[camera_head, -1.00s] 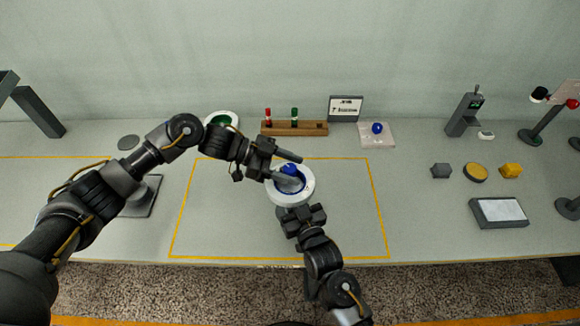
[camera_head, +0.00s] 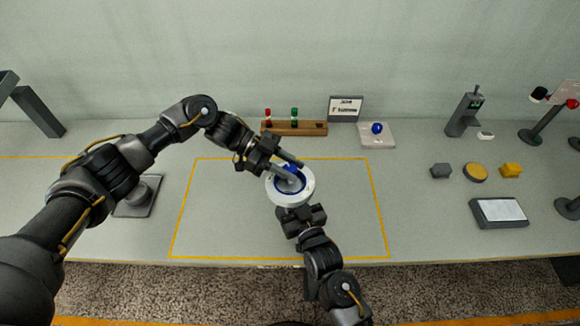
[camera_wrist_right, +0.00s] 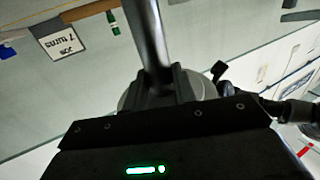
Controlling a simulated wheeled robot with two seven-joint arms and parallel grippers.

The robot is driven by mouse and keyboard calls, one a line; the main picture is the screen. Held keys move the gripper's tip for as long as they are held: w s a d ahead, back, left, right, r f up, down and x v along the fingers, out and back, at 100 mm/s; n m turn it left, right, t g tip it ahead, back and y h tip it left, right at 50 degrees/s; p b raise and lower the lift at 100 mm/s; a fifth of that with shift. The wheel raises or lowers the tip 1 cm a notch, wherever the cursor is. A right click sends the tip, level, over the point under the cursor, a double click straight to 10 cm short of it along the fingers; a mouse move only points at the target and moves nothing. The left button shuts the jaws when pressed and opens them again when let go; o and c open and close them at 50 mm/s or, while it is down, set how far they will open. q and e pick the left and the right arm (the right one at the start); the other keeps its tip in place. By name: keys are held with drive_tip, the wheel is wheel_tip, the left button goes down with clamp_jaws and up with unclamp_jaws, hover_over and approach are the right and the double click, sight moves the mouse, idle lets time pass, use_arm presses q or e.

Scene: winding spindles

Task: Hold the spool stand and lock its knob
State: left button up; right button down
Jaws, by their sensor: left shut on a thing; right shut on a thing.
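The spool stand (camera_head: 308,191) shows in the head view as a white round rim with a blue ring inside, within the yellow outline. Its blue knob (camera_head: 290,168) is at the top centre, partly covered by my left gripper (camera_head: 294,171), which comes in from the upper left and is shut on it. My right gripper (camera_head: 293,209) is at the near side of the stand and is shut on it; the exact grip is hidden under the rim. In the right wrist view a grey round part (camera_wrist_right: 128,98) of the stand shows behind my dark gripper body.
A wooden rack (camera_head: 290,129) with red and green pegs and a sign (camera_head: 345,108) stand behind. A pale pad (camera_head: 388,140) holds another blue knob (camera_head: 377,128). Dark, yellow and orange pieces and a tablet (camera_head: 498,212) lie right. The outlined area beside the stand is clear.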

use_arm(q)
drive_tip(key=m+g, duration=0.1)
drive_tip(key=m+g+y, duration=0.1)
drive_tip(key=m+g, duration=0.1)
drive_tip(key=shift+s+d+f+y, duration=0.2)
drive_tip(key=shift+s+d+y, duration=0.1)
drive_tip(key=shift+s, duration=0.05)
use_arm(e)
drive_tip(key=shift+f, duration=0.15)
use_arm(q)
drive_tip(key=shift+w+a+m+g+y, duration=0.1)
drive_tip(key=shift+w+m+g+y, duration=0.1)
drive_tip(key=shift+m+g+y, duration=0.45)
drive_tip(key=shift+w+r+m+g, duration=0.1)
drive_tip(key=shift+m+g, duration=0.15)
drive_tip(key=shift+m, duration=0.1)
drive_tip(key=shift+w+a+r, duration=0.1)
drive_tip(key=shift+w+a, duration=0.1)
drive_tip(key=shift+a, duration=0.1)
drive_tip(key=o, duration=1)
drive_tip(key=shift+s+y, duration=0.1)
drive_tip(key=shift+y, duration=0.15)
drive_tip(key=shift+v, duration=5.95)
